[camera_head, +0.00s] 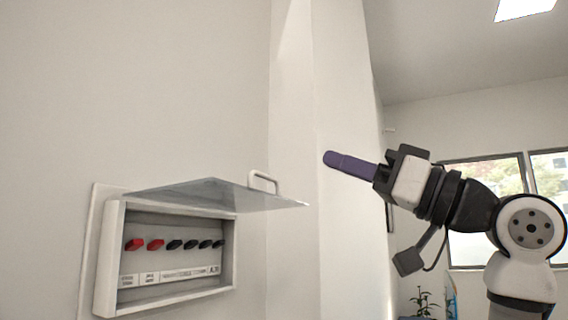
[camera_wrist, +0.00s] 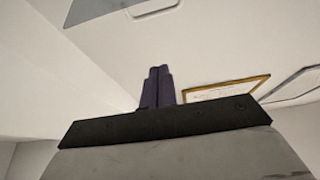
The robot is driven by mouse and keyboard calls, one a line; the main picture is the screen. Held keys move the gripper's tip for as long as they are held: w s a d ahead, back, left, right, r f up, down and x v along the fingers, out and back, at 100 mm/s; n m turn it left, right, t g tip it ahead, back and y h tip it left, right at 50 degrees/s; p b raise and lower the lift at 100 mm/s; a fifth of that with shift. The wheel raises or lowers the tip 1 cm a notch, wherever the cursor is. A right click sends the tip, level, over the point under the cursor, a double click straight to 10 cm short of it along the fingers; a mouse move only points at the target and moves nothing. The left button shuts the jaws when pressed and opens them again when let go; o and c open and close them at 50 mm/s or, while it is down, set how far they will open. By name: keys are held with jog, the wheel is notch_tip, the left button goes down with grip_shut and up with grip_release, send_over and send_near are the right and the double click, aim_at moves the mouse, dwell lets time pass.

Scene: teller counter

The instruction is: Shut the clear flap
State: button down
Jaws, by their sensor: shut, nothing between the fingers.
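The clear flap (camera_head: 215,193) is raised on a white wall box (camera_head: 104,262) at the lower left of the head view. It stands out from the box's top, nearly level, with a white handle (camera_head: 263,178) at its outer edge. Part of the flap (camera_wrist: 88,9) and its handle (camera_wrist: 152,9) also show at the top of the wrist view. My gripper (camera_head: 327,157) has purple fingers, shut and empty. In the head view it is right of the flap and a little higher, apart from it. Its fingers (camera_wrist: 158,70) are together in the wrist view.
Inside the box is a row of red and black switches (camera_head: 175,244) above a label strip. A white wall column (camera_head: 345,230) stands behind the flap and gripper. A window (camera_head: 490,171) and a plant (camera_head: 424,302) are at the right. A gold-framed sheet (camera_wrist: 225,90) shows in the wrist view.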

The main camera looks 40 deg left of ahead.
jog(key=r+p+x, duration=0.1)
jog(key=p+x, duration=0.4)
jog(key=x, duration=0.5)
notch_tip(320, 180, down, 5)
jog(key=shift+s+a+r, duration=0.1)
jog(key=shift+s+a, duration=0.05)
jog(key=shift+s, duration=0.05)
jog(key=shift+f, duration=0.2)
